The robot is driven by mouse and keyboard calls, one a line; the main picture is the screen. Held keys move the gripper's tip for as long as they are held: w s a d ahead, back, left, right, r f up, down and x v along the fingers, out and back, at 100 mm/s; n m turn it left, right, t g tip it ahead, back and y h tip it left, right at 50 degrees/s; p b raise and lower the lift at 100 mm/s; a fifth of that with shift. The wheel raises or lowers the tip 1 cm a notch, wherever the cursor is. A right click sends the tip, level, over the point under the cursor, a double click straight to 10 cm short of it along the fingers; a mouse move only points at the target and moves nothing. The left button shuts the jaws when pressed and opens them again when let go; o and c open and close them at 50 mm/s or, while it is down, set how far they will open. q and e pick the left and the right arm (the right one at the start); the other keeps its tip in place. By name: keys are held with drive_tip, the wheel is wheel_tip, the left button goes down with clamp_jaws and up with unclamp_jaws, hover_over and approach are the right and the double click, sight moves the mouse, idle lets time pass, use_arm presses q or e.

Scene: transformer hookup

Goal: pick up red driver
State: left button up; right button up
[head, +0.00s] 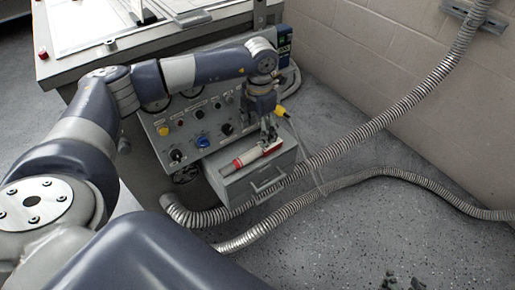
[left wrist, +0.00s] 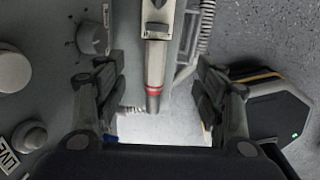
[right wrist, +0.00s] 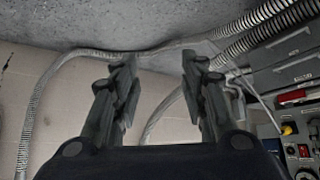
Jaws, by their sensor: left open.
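The red driver (head: 258,153), red with a pale end, lies on top of a grey drawer box (head: 233,184) below the control panel. My left gripper (head: 268,128) is over the driver's right part. In the left wrist view, a pale tool with a red ring, apparently the driver (left wrist: 155,68), runs lengthwise between the two spread fingers of the left gripper (left wrist: 156,75), with a gap on each side. My right gripper (right wrist: 160,75) is open and empty in its own view; a red thing (right wrist: 292,97) at the far right there may be the driver.
The control panel (head: 188,128) with knobs stands behind the box. Ribbed metal conduits (head: 345,148) run beside the box and across the floor. A block wall (head: 400,65) stands at the right.

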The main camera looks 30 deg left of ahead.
use_arm(q)
drive_tip(key=b, duration=0.1)
hover_over(256, 149)
drive_tip(key=f, duration=0.4)
drive_tip(key=shift+d+f, duration=0.3)
drive_tip(key=shift+f, duration=0.65)
drive_tip(key=f, duration=0.1)
drive_tip(key=f+b, duration=0.2)
drive_tip(key=f, duration=0.1)
drive_tip(key=shift+s+a+f, duration=0.1)
drive_tip(key=shift+a, duration=0.2)
drive_tip(key=shift+f, duration=0.25)
drive_tip(key=shift+r, duration=0.1)
drive_tip(key=c, duration=1.4)
use_arm(e)
drive_tip(key=w+a+r+t+y, duration=0.2)
drive_tip(key=w+a+r+t, duration=0.2)
drive_tip(key=w+r+t, duration=0.3)
wheel_tip(256, 149, up, 4)
drive_tip(key=shift+w+r+t, duration=0.2)
drive_tip(key=shift+w+t, duration=0.2)
drive_tip(key=shift+w, duration=0.65)
